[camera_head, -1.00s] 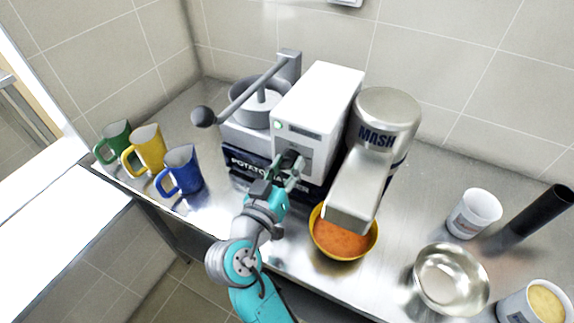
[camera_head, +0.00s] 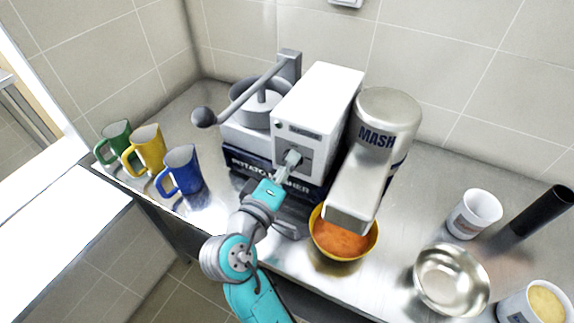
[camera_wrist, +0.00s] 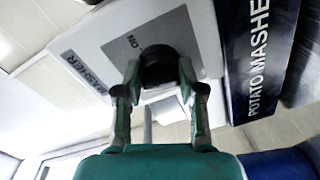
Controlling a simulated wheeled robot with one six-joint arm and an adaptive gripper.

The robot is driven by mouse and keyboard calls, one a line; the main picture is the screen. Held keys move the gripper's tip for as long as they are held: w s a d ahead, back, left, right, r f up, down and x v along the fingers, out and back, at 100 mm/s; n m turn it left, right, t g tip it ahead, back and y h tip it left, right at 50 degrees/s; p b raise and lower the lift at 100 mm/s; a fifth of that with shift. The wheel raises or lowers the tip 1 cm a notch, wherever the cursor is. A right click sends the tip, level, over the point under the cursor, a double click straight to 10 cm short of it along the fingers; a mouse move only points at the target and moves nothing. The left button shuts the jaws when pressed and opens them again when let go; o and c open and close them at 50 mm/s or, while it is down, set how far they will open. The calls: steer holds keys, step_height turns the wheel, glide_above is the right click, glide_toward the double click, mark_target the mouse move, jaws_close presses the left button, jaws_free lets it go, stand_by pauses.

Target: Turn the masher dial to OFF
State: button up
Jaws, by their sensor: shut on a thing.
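The potato masher machine (camera_head: 318,95) stands on the steel counter, with a white control box and a dark label band. Its black dial (camera_wrist: 157,68) sits on a grey plate on the box front, with the word ON beside it in the wrist view. My gripper (camera_wrist: 158,82) is shut on the dial, one finger on each side. In the head view my gripper (camera_head: 292,160) reaches the box front and mostly hides the dial. I cannot read an OFF mark or tell where the dial points.
A yellow bowl (camera_head: 320,246) of orange food stands under the spout, right of my arm. Green, yellow and blue mugs (camera_head: 184,168) stand left. A steel bowl (camera_head: 423,290) and white cups (camera_head: 474,212) stand right. A lever with a ball knob (camera_head: 203,117) sticks out above left.

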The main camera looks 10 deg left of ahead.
steer(key=shift+n, duration=1)
steer(key=o, duration=1.1)
steer(key=shift+s, duration=0.1)
steer(key=v, duration=1.1)
steer(key=shift+s+a+r, duration=0.15)
steer(key=shift+s+a, duration=0.1)
steer(key=shift+s, duration=0.1)
